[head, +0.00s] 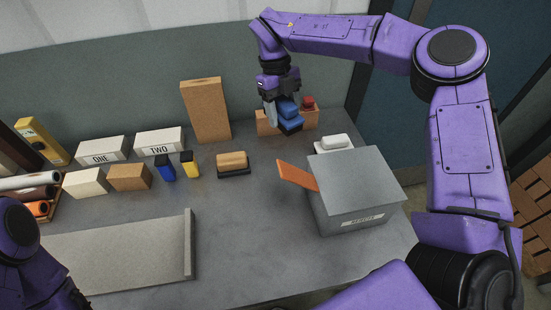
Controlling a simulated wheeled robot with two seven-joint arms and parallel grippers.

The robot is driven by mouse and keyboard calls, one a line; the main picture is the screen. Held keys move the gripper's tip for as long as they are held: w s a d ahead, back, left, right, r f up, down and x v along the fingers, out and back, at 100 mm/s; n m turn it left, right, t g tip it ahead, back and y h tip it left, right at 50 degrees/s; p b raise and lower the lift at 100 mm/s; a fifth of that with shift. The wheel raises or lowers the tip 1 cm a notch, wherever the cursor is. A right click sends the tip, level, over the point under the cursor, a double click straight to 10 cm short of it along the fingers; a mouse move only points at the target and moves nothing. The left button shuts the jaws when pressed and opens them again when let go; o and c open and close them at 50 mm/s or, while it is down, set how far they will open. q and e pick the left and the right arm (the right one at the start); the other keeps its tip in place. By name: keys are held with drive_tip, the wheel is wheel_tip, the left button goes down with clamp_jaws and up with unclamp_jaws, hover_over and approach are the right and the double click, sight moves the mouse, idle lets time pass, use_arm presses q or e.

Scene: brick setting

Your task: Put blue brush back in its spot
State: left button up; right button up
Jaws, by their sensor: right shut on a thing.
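The blue brush (289,114) has a blue top and a dark underside. It is in my right gripper (282,112), which is shut on it at the back right of the table. The brush is in front of a low orange-brown block or holder (267,123), and I cannot tell whether they touch. A red-topped thing (307,103) is at the right end of that holder. A brush with a wooden top (232,161) stands on the table to the left. My left arm shows at the lower left, but its gripper is out of view.
A grey box (358,190) with an orange flap (297,175) stands at the right. A white piece (336,142) lies behind it. A tall brown block (206,110) stands at the back. White boxes ONE (102,150) and TWO (159,142) are at left. The table's middle (245,220) is clear.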

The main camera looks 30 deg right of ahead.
drive_tip(key=f+b, duration=0.3)
drive_tip(key=f, duration=0.3)
drive_tip(key=shift+s, duration=0.2)
drive_tip(key=shift+f, duration=0.45)
wheel_tip(320, 180, down, 10)
drive_tip(key=shift+w+r+p, duration=0.1)
drive_tip(key=shift+r+p, duration=0.15)
drive_tip(key=shift+p, duration=0.55)
use_arm(q)
wheel_tip(320, 180, down, 3)
drive_tip(key=shift+r, duration=0.2)
use_arm(e)
drive_tip(key=shift+f, duration=0.15)
drive_tip(key=o, duration=1)
drive_tip(key=shift+f, duration=0.1)
drive_tip(key=shift+r, duration=0.25)
use_arm(q)
drive_tip(key=shift+f+b, duration=0.9)
drive_tip(key=shift+b, duration=0.05)
use_arm(e)
drive_tip(key=v, duration=1.1)
drive_tip(key=shift+r, duration=0.45)
